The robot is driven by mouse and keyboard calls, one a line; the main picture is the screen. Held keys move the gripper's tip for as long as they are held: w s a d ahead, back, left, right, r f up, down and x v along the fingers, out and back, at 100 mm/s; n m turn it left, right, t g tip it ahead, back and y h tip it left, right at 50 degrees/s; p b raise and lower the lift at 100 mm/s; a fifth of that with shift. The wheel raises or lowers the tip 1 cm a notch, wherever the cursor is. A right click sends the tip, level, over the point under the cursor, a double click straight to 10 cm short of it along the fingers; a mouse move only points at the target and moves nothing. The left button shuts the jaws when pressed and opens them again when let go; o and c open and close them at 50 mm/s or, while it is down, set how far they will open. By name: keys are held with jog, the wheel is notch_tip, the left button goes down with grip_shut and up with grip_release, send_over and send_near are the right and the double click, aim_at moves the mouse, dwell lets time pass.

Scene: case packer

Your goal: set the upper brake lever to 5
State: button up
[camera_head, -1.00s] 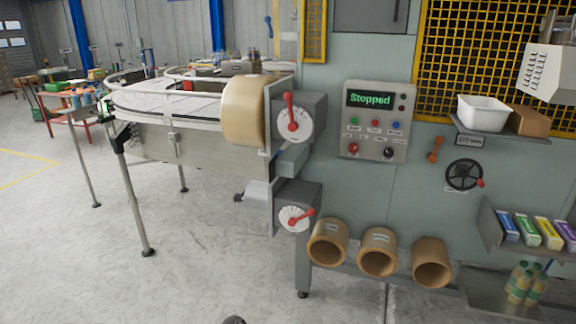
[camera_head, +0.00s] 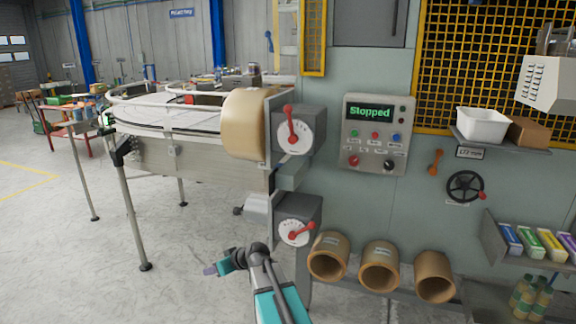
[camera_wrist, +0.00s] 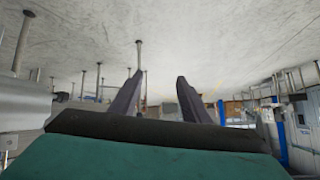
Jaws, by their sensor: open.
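The upper brake lever (camera_head: 289,112) is red, on a white dial (camera_head: 295,137) fixed to a grey box at the end of the conveyor. It points almost straight up, tilted slightly left; the dial numbers are too small to read. A lower red lever (camera_head: 302,232) on a second dial points right and a little up. My gripper (camera_head: 209,270) is low in the head view, left of and below the lower dial, pointing left and apart from both levers. In the wrist view my gripper (camera_wrist: 155,95) has its two dark fingers spread with nothing between them.
A large tan tape roll (camera_head: 243,124) sits just left of the upper dial. The control panel (camera_head: 375,133), reading "Stopped", is to the right. Several spare rolls (camera_head: 380,266) lie on a low rack right of my arm.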

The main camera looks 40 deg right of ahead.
jog(key=w+d+r+t+h, duration=0.1)
jog(key=d+r+t, duration=0.1)
jog(key=d+r, duration=0.5)
jog(key=d+r+m+t+h+b, duration=0.1)
jog(key=d+r, duration=0.3)
jog(key=r, duration=0.7)
jog(key=w+d+r+t+h, duration=0.1)
jog(key=d+r+t, duration=0.1)
jog(key=d+r, duration=0.5)
jog(key=m+t+h+b, duration=0.2)
jog(key=t+h, duration=0.1)
jog(key=h, duration=0.1)
send_near(290, 110)
jog(key=shift+s+a+r, duration=0.1)
jog(key=shift+s, duration=0.95)
jog(key=shift+w, duration=0.1)
jog(key=shift+w+d+p, duration=0.4)
jog(key=shift+w+p, duration=0.3)
jog(key=shift+w, duration=1.55)
jog(key=shift+w+d+p, duration=0.4)
jog(key=shift+w+p, duration=0.25)
jog(key=shift+w, duration=1.6)
jog(key=shift+w+d+p, duration=0.4)
jog(key=shift+w+p, duration=0.3)
jog(key=shift+w, duration=1.5)
grip_shut()
